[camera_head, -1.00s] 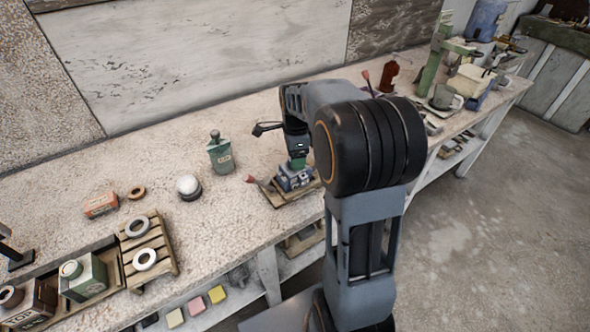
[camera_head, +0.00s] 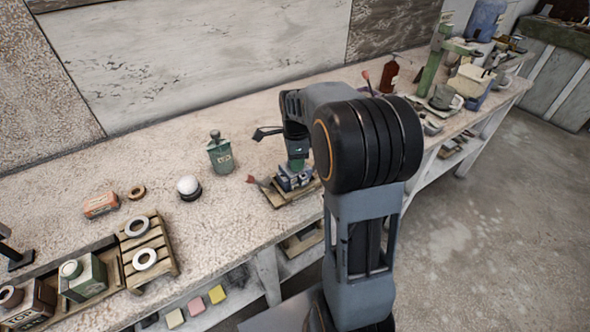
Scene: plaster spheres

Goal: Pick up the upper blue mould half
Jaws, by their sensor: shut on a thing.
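The blue mould (camera_head: 292,183) stands on a small wooden board on the bench, just left of my arm's big black joint. My gripper (camera_head: 297,165) points down over the mould and is shut on its upper blue half. The fingertips and the seam between the two halves are too small and too covered to make out. I cannot tell whether the upper half is clear of the lower one.
A green bottle (camera_head: 221,156) and a white sphere on a dark ring (camera_head: 188,187) stand further left. A slatted rack (camera_head: 160,262) holds pale rings. Bare bench lies behind the mould.

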